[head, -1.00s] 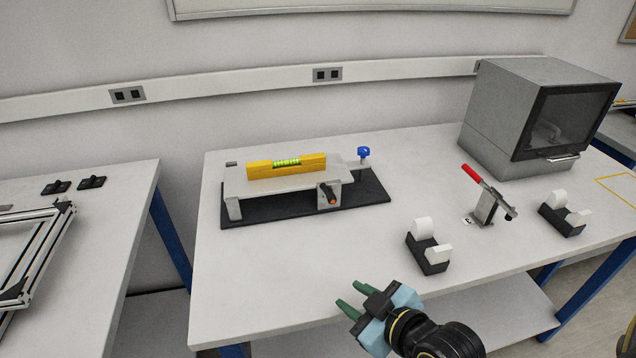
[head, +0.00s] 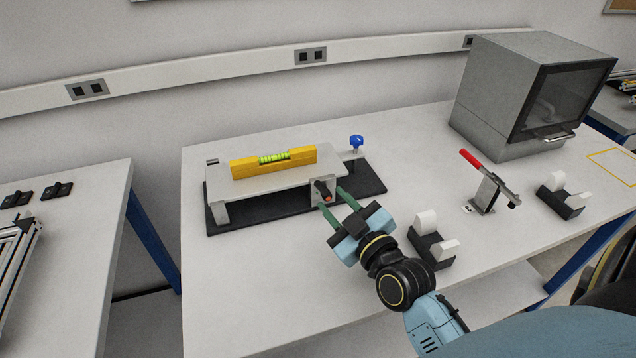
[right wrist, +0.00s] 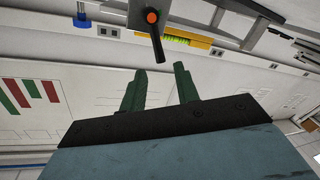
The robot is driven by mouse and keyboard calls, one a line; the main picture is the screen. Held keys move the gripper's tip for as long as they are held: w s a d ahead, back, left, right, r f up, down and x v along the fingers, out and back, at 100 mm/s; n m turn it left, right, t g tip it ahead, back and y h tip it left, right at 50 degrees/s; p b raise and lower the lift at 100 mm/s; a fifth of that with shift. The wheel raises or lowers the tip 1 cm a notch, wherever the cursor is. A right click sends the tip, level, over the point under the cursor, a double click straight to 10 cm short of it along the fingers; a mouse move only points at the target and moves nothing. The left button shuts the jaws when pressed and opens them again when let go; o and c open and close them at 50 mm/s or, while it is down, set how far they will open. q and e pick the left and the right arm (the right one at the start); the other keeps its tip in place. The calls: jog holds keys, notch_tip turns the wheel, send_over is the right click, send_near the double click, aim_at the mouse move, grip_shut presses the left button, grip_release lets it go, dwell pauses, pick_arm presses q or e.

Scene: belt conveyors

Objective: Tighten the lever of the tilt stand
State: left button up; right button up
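The tilt stand has a pale top plate (head: 228,190) above a black base (head: 265,218), with a yellow spirit level (head: 247,166) lying on the plate. A blue knob (head: 356,141) stands at its right end. The dark lever (head: 322,187) with an orange hub is on the front bracket; in the right wrist view the lever (right wrist: 157,42) points down and slightly right from its orange hub. My right gripper (head: 334,204) is open, its two green fingers just in front of the lever. In the right wrist view its fingertips (right wrist: 165,70) are apart and empty, below the lever's tip. My left gripper is not in view.
A toggle clamp with a red handle (head: 470,158) stands on the table (head: 400,150) to the right. Two black holders with white parts (head: 432,249) (head: 562,204) stand near the front edge. A grey oven-like box (head: 485,90) is at the back right.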

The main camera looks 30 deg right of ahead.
aim_at(320, 187)
jog(key=w, duration=0.5)
jog(key=shift+w, duration=0.85)
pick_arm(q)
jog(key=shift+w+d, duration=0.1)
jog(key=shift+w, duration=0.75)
pick_arm(e)
jog(key=shift+w, duration=0.1)
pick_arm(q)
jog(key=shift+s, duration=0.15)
pick_arm(e)
jog(key=shift+c, duration=0.2)
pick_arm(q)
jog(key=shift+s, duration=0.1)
pick_arm(e)
grip_shut()
